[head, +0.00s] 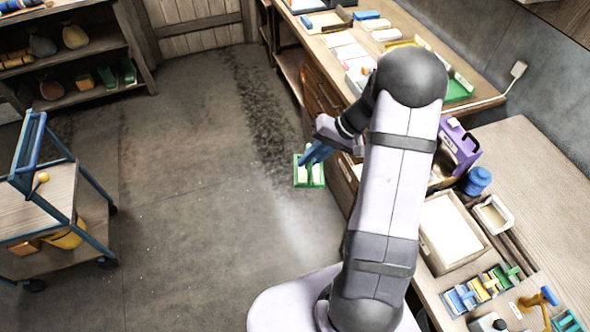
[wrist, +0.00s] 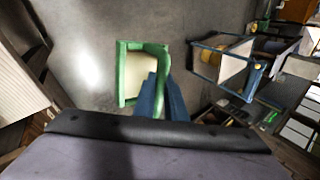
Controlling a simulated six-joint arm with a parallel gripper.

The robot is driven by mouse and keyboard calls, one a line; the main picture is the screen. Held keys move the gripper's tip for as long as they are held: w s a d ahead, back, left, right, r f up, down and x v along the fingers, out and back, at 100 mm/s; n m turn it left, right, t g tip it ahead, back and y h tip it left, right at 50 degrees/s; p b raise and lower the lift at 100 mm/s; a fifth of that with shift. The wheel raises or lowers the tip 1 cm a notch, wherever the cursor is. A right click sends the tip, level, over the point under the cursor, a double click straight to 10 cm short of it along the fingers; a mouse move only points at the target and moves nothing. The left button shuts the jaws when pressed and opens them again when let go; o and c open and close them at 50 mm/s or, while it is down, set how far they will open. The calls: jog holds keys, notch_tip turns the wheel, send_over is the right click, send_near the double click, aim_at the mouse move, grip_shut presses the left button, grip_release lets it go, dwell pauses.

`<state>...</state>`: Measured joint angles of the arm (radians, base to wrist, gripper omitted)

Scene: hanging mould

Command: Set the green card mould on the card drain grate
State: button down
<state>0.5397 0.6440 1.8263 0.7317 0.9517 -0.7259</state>
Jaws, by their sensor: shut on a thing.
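The green card mould (head: 299,183) is a small green frame with a pale panel, hanging over the open floor left of the workbench. My gripper (head: 316,154), with blue fingers, is shut on the mould's upper side. In the wrist view the mould (wrist: 123,84) shows its pale inside, and the blue fingers (wrist: 156,92) meet its right-hand edge. I cannot tell which thing on the bench is the card drain grate; my arm hides part of the bench.
The workbench (head: 565,172) runs along the right with a purple holder (head: 461,148), a blue round container (head: 477,180), a wooden tray (head: 481,256) and several small coloured tools. A blue-framed trolley (head: 82,181) stands at left. The floor between is clear.

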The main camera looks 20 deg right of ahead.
jog(key=s+d+f+m+t+h+b, duration=0.1)
jog(key=d+m, duration=0.6)
jog(key=d, duration=1.1)
jog(key=s+d+f+m+t+h+b, duration=0.2)
jog(key=d+f+m+t+h+b, duration=0.1)
jog(key=d, duration=1.6)
jog(key=f+m+h+b, duration=0.1)
jog(key=m+h+b, duration=0.1)
jog(key=m+b, duration=0.1)
jog(key=shift+s+f+m+t, duration=0.15)
jog(key=shift+f+m+t, duration=0.15)
jog(key=shift+m, duration=0.3)
jog(key=shift+f+b, duration=1.95)
jog(key=shift+f, duration=0.6)
jog(key=shift+f+b, duration=0.35)
jog(key=c, duration=1.7)
grip_release()
